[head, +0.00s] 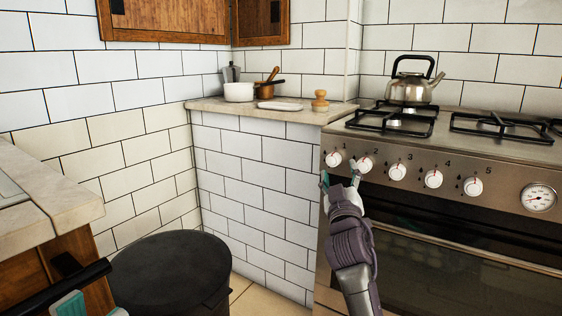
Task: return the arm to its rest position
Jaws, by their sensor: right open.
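My right arm comes up from the bottom of the head view. Its gripper (340,179) has two teal-tipped fingers spread apart with nothing between them. It shows in front of the oven's upper left part, below the first knobs. I cannot tell whether it touches the oven front. At the bottom left corner, a teal and white part, which looks like part of my left gripper (72,303), is cut off by the frame edge. A black bar (60,287) runs beside it. Whether the left gripper is open or shut is hidden.
A steel stove (440,155) with several knobs stands at right, a kettle (410,88) on it. A round black-topped object (170,268) and a counter (50,195) are at left.

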